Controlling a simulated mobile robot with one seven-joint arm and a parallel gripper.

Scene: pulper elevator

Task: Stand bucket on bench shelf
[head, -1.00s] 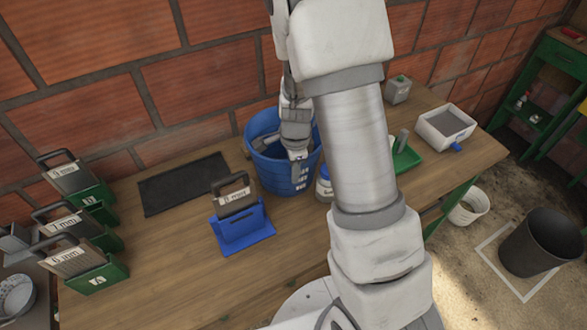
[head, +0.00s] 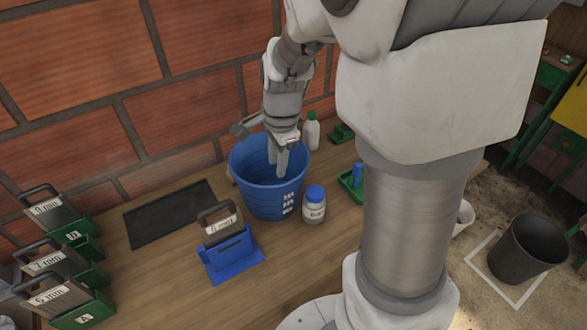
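The blue bucket (head: 262,196) stands upright on the wooden bench top (head: 318,250), in the middle of the head view. It has white markings on its front right side. My gripper (head: 279,165) points down over the bucket's mouth, with its fingertips seen against the bucket's inside. I cannot tell whether the fingers touch the bucket or how wide they are apart. No separate shelf of the bench is visible; my arm covers the bench's right part.
A white jar with a blue lid (head: 314,206) stands close right of the bucket. A blue holder with a plate (head: 232,255) is at front left. A dark mat (head: 172,214) and green plate holders (head: 75,305) lie further left. A white bottle (head: 312,132) stands behind. A black bin (head: 527,249) is on the floor.

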